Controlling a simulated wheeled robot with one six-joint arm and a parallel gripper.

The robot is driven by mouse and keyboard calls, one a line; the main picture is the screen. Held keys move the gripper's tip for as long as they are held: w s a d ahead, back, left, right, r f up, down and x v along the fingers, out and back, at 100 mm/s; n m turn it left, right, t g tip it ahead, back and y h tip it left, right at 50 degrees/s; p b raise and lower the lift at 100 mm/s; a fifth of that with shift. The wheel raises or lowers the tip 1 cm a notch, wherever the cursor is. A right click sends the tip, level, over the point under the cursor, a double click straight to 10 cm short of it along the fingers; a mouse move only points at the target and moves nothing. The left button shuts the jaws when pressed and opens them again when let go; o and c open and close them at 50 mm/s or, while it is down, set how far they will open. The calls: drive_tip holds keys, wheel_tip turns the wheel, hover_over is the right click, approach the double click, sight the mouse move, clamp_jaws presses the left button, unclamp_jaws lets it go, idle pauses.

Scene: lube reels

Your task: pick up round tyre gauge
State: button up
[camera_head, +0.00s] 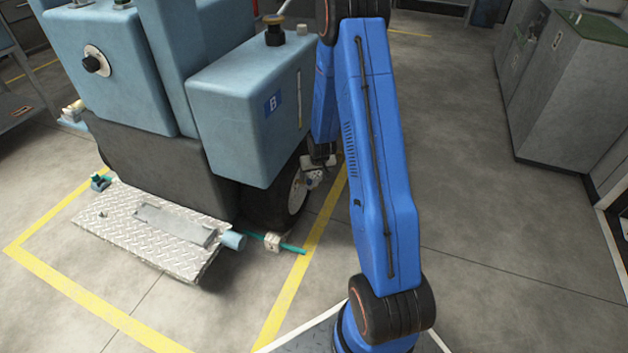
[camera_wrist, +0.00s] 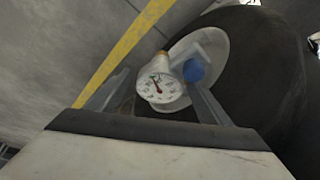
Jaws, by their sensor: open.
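The round tyre gauge (camera_wrist: 160,88) shows in the wrist view as a white dial with dark marks and a red needle. It has a brass-coloured part at its top and sits in front of the wheel's pale hub (camera_wrist: 205,48). A blue round part (camera_wrist: 194,70) is beside it on the right. My gripper (camera_wrist: 162,92) is open, with one finger on each side of the gauge in the picture; I cannot tell whether they touch it. In the head view my gripper (camera_head: 318,163) is small beside the wheel, and the gauge is hard to make out there.
The dark wheel (camera_head: 280,205) belongs to a blue machine (camera_head: 245,115) with a tread-plate step (camera_head: 150,230). A teal bar with a pale block (camera_head: 272,241) sticks out low by the wheel. Grey cabinets (camera_head: 565,95) stand at the right; the floor between is clear.

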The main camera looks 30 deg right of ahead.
sight(315, 174)
drive_tip(key=c, duration=1.4)
drive_tip(key=shift+r, duration=2.75)
drive_tip(key=shift+r, duration=0.35)
